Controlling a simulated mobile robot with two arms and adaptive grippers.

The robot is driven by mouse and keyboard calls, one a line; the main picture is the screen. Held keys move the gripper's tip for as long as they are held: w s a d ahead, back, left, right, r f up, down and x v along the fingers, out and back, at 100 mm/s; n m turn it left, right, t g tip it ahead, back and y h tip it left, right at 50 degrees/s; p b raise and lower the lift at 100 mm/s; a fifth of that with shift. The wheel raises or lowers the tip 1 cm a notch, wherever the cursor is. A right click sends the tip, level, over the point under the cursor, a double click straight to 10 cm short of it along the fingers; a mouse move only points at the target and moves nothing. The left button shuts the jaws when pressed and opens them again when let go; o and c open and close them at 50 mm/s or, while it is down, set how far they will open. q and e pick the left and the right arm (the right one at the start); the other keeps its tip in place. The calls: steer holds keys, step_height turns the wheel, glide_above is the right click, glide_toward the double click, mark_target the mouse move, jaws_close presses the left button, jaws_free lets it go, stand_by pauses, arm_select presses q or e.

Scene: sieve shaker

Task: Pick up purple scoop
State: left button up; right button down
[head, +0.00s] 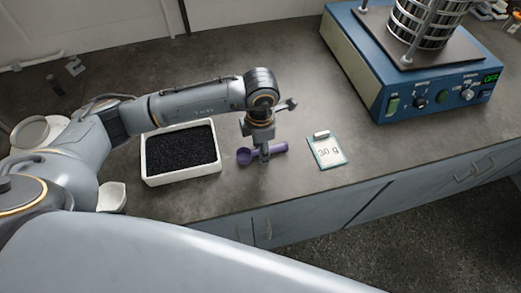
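The purple scoop (245,156) lies on the dark countertop, to the right of a white tray. Its bowl is at the left and its handle extends to the right. My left gripper (264,155) points down over the scoop, with its fingertips at the handle just right of the bowl. The fingers look close together and cover part of the handle. I cannot tell whether they grip it. My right gripper is not in view; a large pale arm link of mine crosses the bottom.
The white tray (184,180) of black granules stands left of the scoop. A card reading "30 g" (330,153) lies to the right. The blue sieve shaker (430,95) stands at the back right. The counter's front edge (300,201) is close by. Counter behind the scoop is partly clear.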

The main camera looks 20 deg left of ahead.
arm_select(q)
jaws_close()
steer(key=shift+r, duration=0.15)
steer(key=shift+r, duration=0.55)
steer(key=s+d+r+b, duration=0.1)
steer(key=s+r+b, duration=0.1)
steer(key=s+r, duration=0.9)
steer(key=s, duration=0.3)
steer(key=shift+d+r+b, duration=0.35)
steer(key=shift+r, duration=0.05)
